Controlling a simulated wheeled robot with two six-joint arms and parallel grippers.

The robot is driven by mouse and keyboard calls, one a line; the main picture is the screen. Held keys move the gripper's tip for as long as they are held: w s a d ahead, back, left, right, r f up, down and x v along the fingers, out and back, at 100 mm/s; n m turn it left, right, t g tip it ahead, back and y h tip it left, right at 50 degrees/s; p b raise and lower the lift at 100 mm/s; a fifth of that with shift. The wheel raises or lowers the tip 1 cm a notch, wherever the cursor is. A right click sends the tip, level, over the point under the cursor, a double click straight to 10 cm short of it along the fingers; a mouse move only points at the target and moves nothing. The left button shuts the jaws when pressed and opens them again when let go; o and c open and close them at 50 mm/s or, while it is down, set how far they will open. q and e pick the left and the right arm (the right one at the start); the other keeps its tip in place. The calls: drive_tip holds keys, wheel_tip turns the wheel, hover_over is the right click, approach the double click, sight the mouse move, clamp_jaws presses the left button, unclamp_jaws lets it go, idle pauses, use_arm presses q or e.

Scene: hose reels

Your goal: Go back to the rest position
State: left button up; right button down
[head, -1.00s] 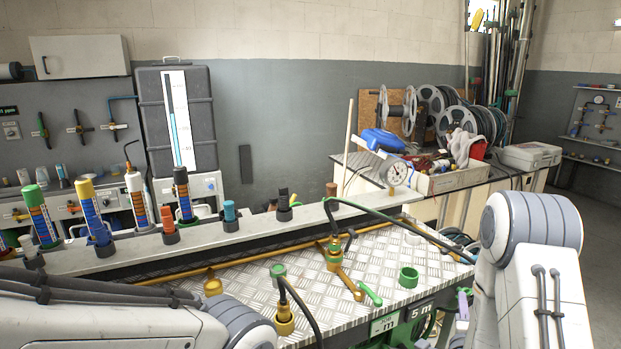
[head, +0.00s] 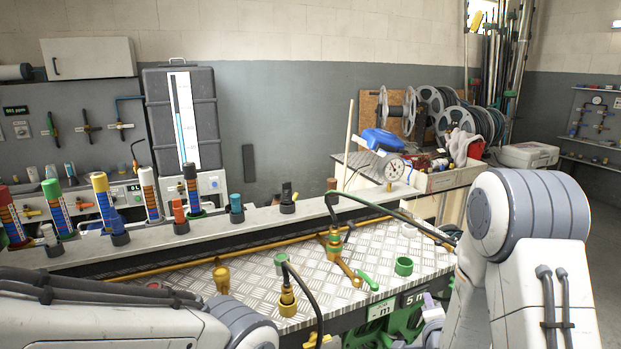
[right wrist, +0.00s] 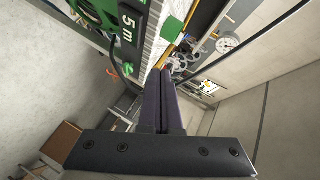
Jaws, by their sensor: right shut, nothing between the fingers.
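My right gripper (head: 428,300) shows small at the front right edge of the bench, partly hidden beside my right arm. In the right wrist view its two dark fingers (right wrist: 163,103) lie together with nothing between them. They point past the green reel panel marked 5 m (right wrist: 128,25) and seem apart from it. My left arm comes in at the lower left, and its gripper is not visible.
A grey rail (head: 240,222) with several coloured tubes runs behind. A gauge (head: 392,167) stands by a cluttered table. Grey floor (right wrist: 50,80) is free beside the bench.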

drive_tip(key=s+a+r+n+g+y, duration=0.1)
drive_tip(key=s+a+n+g+y, duration=0.2)
drive_tip(key=s+a+n, duration=0.5)
drive_tip(key=s+a+n+g+y, duration=0.1)
drive_tip(key=a+n+g+y, duration=0.25)
drive_tip(key=a, duration=0.75)
drive_tip(key=s+a+r+n+g+h, duration=0.1)
drive_tip(key=s+n+g, duration=0.3)
drive_tip(key=s, duration=0.7)
drive_tip(key=s+a+r+n+g+h+p, duration=0.1)
drive_tip(key=s+r+n+g, duration=0.3)
drive_tip(key=s+n, duration=0.4)
drive_tip(key=s+a, duration=0.1)
drive_tip(key=s, duration=0.2)
drive_tip(key=shift+s, duration=0.25)
drive_tip(key=shift+a, duration=0.15)
